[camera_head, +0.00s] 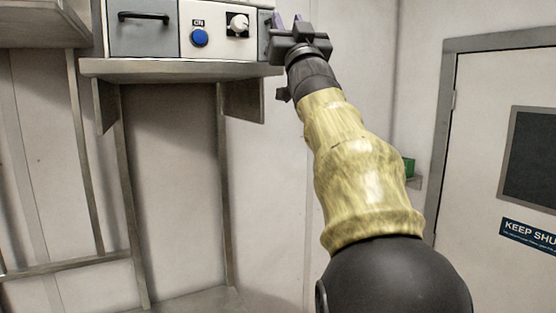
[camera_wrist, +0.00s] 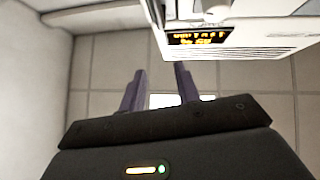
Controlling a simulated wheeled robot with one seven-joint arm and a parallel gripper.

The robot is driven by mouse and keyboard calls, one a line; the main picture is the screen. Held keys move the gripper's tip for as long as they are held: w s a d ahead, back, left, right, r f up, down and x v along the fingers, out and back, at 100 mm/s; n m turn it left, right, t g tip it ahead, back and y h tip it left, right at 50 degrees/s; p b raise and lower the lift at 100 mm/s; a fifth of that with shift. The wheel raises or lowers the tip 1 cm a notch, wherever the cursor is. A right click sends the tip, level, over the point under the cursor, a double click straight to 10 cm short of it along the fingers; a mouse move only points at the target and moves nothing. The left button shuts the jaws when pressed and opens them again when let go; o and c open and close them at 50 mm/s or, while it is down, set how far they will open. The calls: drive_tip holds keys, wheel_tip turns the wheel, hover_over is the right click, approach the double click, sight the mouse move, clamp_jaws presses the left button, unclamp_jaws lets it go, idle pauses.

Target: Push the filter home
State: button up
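I cannot make out a filter in either view. A grey and white unit (camera_head: 160,45) stands on a shelf at the upper left of the head view. It has a drawer front with a dark handle (camera_head: 144,16), a blue button (camera_head: 200,37) marked ON and a white knob (camera_head: 239,24). My gripper (camera_head: 287,20) is raised beside the unit's right end. In the wrist view its two purple fingers (camera_wrist: 160,72) stand apart with nothing held between them. A white housing with a lit amber display (camera_wrist: 200,38) is at the upper right there, beyond the fingers.
The shelf (camera_head: 180,69) under the unit rests on brackets and metal legs. A door (camera_head: 480,180) with a dark window and a KEEP SHUT sign is at the right. A small green object (camera_head: 409,167) sits behind my arm.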

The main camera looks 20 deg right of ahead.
drive_tip(key=shift+w+d+f, duration=0.1)
drive_tip(key=b+v, duration=1.2)
drive_tip(key=v, duration=0.6)
drive_tip(key=w+a+f+g, duration=0.1)
drive_tip(key=w+f+g, duration=0.2)
drive_tip(key=w+f, duration=0.3)
drive_tip(key=w+a+f+g+p, duration=0.1)
drive_tip(key=w+f+g, duration=0.3)
drive_tip(key=f, duration=1.1)
drive_tip(key=shift+w+f+m+g+y, duration=0.3)
drive_tip(key=shift+w+f+m+y, duration=0.1)
drive_tip(key=shift+w, duration=0.75)
